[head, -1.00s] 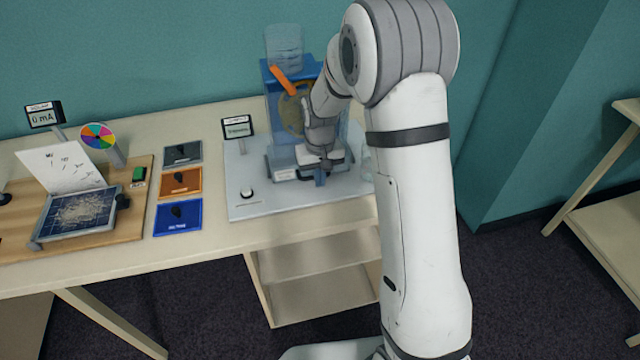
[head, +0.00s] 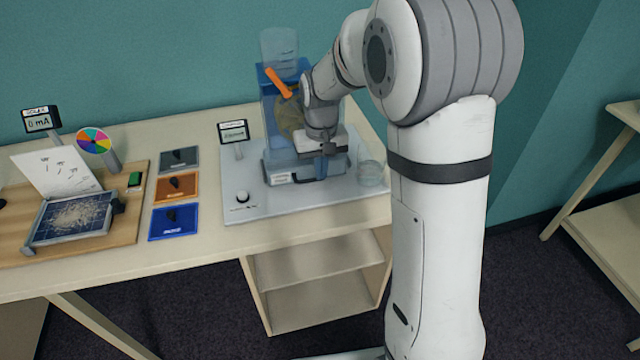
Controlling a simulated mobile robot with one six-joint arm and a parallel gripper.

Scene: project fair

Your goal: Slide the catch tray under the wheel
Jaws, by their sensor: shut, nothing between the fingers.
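The brown wheel (head: 289,117) stands inside a blue, see-through housing (head: 268,100) on the pale board, partly hidden by my arm. The catch tray (head: 283,178), a low grey-blue tray with a whitish front, sits at the foot of the housing, below the wheel. My arm hides part of the tray, so I cannot tell how far back it reaches. My gripper (head: 321,168) points down at the right part of the tray's front. It is shut and empty; I cannot tell whether it touches the tray.
A clear cup (head: 371,173) stands just right of my gripper. A meter (head: 233,132) and a knob (head: 242,197) are at left. The board's (head: 290,205) front is clear.

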